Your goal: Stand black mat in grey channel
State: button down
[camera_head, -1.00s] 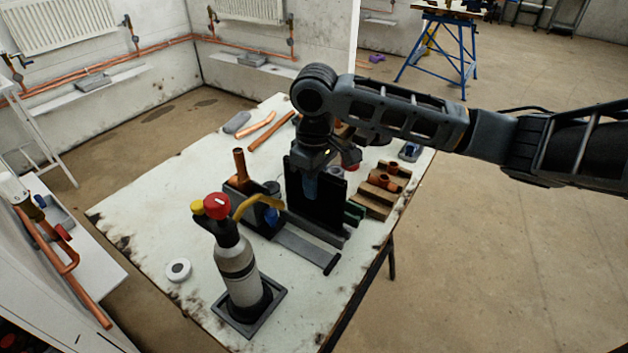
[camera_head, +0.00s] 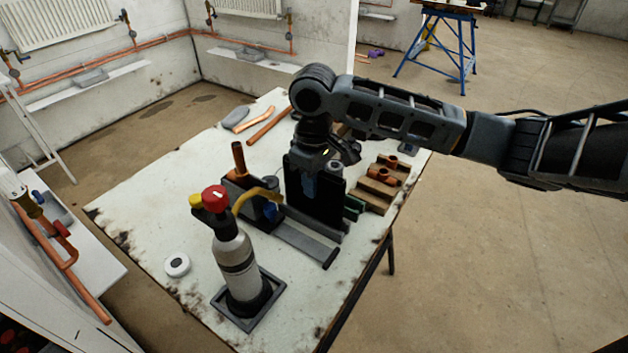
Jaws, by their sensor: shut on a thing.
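The black mat (camera_head: 326,196) is upright on the workbench, a flat dark panel under my gripper (camera_head: 309,186). My gripper is shut on the black mat from above, at its left part; the fingertips show against its face. The grey channel (camera_head: 305,243) lies on the bench as a long low piece, running from behind the torch toward a dark end at the front right. The mat's lower edge is close to the channel's upper part. I cannot tell whether the edge sits inside the channel.
A gas torch with a red knob (camera_head: 237,265) stands in a dark tray at the front. A dark holder with a copper pipe (camera_head: 239,158) is left of the mat. Wooden blocks with copper fittings (camera_head: 379,183) lie to the right.

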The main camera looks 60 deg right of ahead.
jog(key=shift+f, duration=0.1)
jog(key=shift+f+b, duration=0.8)
jog(key=shift+f, duration=0.5)
jog(key=c, duration=0.9)
grip_release()
jog(key=shift+r+p, duration=2.6)
jog(key=shift+r, duration=0.95)
